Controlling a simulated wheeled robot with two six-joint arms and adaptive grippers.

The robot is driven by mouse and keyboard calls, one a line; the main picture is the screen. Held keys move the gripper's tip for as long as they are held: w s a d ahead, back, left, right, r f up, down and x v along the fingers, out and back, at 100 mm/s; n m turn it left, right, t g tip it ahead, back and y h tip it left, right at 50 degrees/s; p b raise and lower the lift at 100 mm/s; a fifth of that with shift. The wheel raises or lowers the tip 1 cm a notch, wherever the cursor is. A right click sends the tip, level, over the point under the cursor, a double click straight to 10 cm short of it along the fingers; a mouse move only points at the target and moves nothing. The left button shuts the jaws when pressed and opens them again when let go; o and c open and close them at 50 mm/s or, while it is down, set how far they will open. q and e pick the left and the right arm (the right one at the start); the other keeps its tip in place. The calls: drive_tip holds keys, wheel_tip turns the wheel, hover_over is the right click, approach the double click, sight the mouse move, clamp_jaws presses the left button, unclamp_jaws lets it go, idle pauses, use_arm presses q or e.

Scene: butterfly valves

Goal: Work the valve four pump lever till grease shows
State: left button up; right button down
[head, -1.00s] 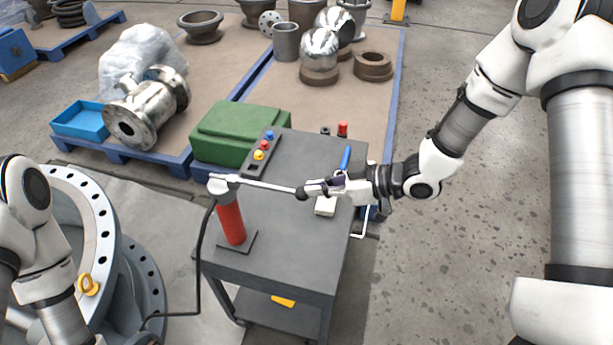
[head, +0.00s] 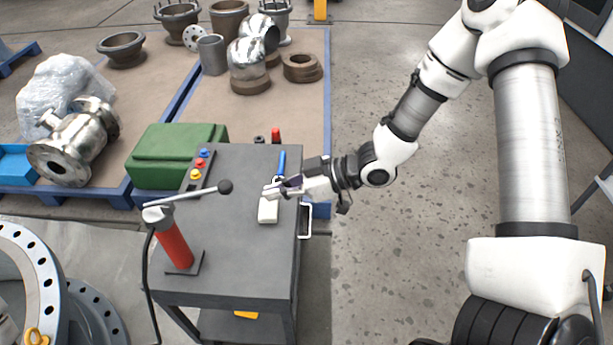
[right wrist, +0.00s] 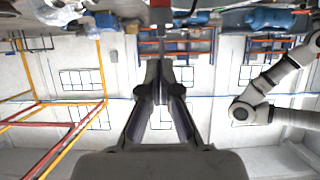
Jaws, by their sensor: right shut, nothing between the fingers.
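The grease pump has a red body (head: 174,245) standing on the cart. Its silver lever (head: 188,196) rises slightly to the right and ends in a black knob (head: 226,186). My right gripper (head: 272,190) is to the right of the knob, apart from it, above a white pad. It is shut and empty; its closed fingers also show in the right wrist view (right wrist: 160,88). A black hose (head: 149,285) runs down from the pump. Part of a big grey flanged valve (head: 30,285) shows at lower left. I can make out no grease. My left gripper is out of view.
The grey cart (head: 235,265) also carries coloured buttons (head: 197,174), a white pad (head: 268,211), a blue handle (head: 281,163) and a red-capped item (head: 276,136). A green case (head: 175,155) and metal parts sit on pallets behind. The floor right of the cart is clear.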

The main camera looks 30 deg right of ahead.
drive_tip(key=p+v, duration=0.2)
drive_tip(key=v, duration=0.3)
drive_tip(key=shift+d, duration=0.25)
drive_tip(key=shift+s, duration=0.15)
idle(0.6)
